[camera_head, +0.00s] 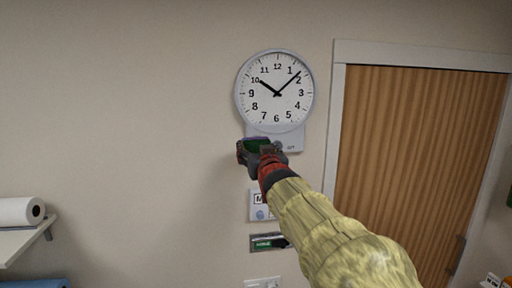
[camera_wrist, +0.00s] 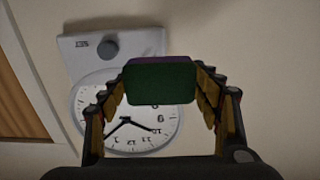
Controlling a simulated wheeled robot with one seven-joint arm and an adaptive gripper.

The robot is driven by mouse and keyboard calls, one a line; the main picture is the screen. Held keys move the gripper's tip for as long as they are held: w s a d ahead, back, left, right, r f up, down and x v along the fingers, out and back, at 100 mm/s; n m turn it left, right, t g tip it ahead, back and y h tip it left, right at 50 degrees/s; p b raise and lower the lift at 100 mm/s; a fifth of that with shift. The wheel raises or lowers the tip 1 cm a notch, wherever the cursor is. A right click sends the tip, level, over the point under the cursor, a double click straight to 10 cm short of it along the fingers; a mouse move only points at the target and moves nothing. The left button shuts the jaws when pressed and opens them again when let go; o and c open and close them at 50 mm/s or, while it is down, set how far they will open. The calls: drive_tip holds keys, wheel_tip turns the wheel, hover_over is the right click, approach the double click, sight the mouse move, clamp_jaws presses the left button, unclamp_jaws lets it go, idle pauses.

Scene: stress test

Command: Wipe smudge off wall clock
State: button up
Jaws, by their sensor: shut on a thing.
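The wall clock (camera_head: 290,108) is round and white with a grey rim and black numerals, high on the wall in the head view. It shows upside down and partly covered in the wrist view (camera_wrist: 85,98). My gripper (camera_head: 262,150) is shut on a block-shaped eraser, dark green with a purple side (camera_wrist: 160,82). The gripper and eraser are just below the clock in the head view, in front of the lower part of its mounting plate (camera_head: 294,142). I cannot tell whether the eraser touches anything. No smudge can be made out on the visible clock face.
A wooden door (camera_head: 415,150) in a white frame is to the right. Below the clock are a small sign (camera_head: 259,212) and a dark panel (camera_head: 265,243), partly behind my arm. A paper roll (camera_head: 18,211) lies on a shelf at left. The wall left of the clock is clear.

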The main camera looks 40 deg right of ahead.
drive_tip(key=shift+p+x, duration=0.4)
drive_tip(key=shift+x, duration=2.45)
drive_tip(key=shift+x, duration=0.95)
drive_tip(key=shift+f, duration=0.1)
drive_tip(key=s+d+p, duration=0.1)
drive_tip(key=p, duration=0.1)
drive_tip(key=d+p, duration=0.2)
drive_tip(key=p, duration=0.1)
drive_tip(key=shift+s, duration=0.4)
drive_tip(key=shift+f, duration=0.1)
drive_tip(key=b, duration=0.2)
drive_tip(key=shift+w+a+f+b, duration=0.15)
drive_tip(key=shift+w+a+b, duration=0.05)
drive_tip(key=shift+a+b, duration=0.1)
